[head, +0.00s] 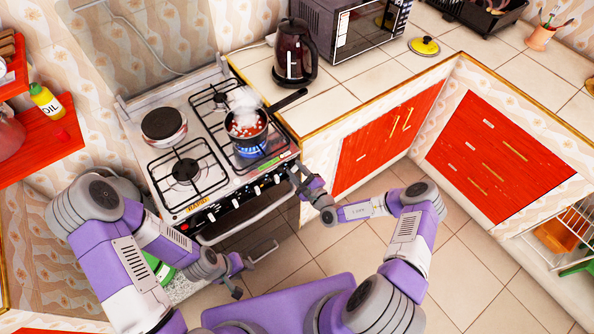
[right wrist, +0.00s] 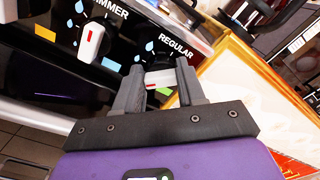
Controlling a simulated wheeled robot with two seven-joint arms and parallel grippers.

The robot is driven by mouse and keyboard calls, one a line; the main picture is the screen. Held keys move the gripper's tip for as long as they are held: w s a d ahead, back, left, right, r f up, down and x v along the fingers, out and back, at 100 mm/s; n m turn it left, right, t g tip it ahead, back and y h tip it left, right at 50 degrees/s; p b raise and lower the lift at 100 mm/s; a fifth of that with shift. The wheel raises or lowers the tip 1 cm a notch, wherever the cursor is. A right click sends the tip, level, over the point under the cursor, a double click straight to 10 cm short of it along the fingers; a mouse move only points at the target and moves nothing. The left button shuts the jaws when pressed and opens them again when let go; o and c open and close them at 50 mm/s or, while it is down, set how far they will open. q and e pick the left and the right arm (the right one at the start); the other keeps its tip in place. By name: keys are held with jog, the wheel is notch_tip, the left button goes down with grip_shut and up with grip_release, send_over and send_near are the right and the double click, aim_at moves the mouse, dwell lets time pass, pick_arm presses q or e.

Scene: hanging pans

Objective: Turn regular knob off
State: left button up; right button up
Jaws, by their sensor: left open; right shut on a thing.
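The white regular knob (right wrist: 160,78), with a red mark, sits between the fingers of my right gripper (right wrist: 158,84) in the right wrist view. The word REGULAR is printed on the black panel beside it. In the head view my right gripper (head: 296,172) is at the right end of the stove (head: 205,125) front, shut on the knob, which it mostly hides. A blue flame (head: 249,151) burns under a dark pan (head: 248,126) holding red and white pieces, with steam above. My left gripper (head: 256,270) is open and empty, low in front of the oven.
Another white knob (right wrist: 90,42) is left of the gripped one. A pot (head: 164,127) stands on the back left burner. The pan handle (head: 288,100) extends over the counter. A kettle (head: 295,52) and microwave (head: 345,25) stand behind. The floor at right is clear.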

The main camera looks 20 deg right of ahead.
jog(key=m+p, duration=0.1)
jog(key=m, duration=0.1)
jog(key=shift+r+m+p, duration=0.15)
jog(key=shift+m+p, duration=0.15)
jog(key=shift+m, duration=0.1)
jog(key=m+p, duration=0.1)
jog(key=m, duration=0.1)
jog(key=shift+d+m, duration=0.15)
jog(key=shift+m, duration=0.15)
jog(key=m, duration=0.2)
jog(key=shift+m, duration=0.4)
jog(key=m, duration=0.3)
jog(key=shift+w+d+m+p, duration=0.1)
jog(key=shift+d+m+p, duration=0.1)
jog(key=shift+m+p, duration=0.1)
jog(key=shift+d+f+m+b, duration=0.15)
jog(key=shift+m+b, duration=0.15)
jog(key=shift+m, duration=2.1)
jog(key=shift+a+f+m+b, duration=0.15)
jog(key=shift+m+b, duration=0.15)
jog(key=shift+m, duration=2.1)
jog(key=shift+d+f+m+b, duration=0.15)
jog(key=shift+m+b, duration=0.15)
jog(key=shift+m, duration=2.1)
jog(key=o, duration=1.1)
jog(key=shift+w, duration=0.1)
jog(key=shift+c, duration=0.2)
